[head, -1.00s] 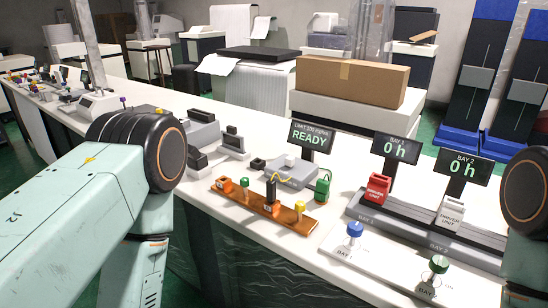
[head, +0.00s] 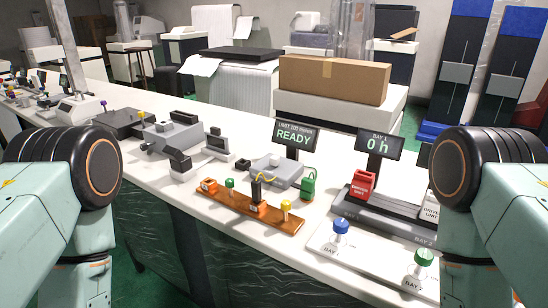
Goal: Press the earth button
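No label reading "earth" can be made out on any button. An orange board (head: 238,203) lies on the white bench and carries a green knob (head: 229,184), a yellow knob (head: 286,206), orange blocks and a yellow wire. A white panel (head: 375,257) at the front right carries a blue-topped knob (head: 341,226) and a green-topped knob (head: 424,258), with BAY lettering beside them. My arms frame the view at left and right, and their fingertips are out of the picture. Neither arm is seen touching a knob.
A READY screen (head: 295,135) and a BAY 1 screen (head: 379,146) showing 0 h stand behind. A red unit (head: 362,184) and a white drive unit (head: 431,209) sit on the grey rack. My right arm hides the area beyond. A cardboard box (head: 333,80) is farther back.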

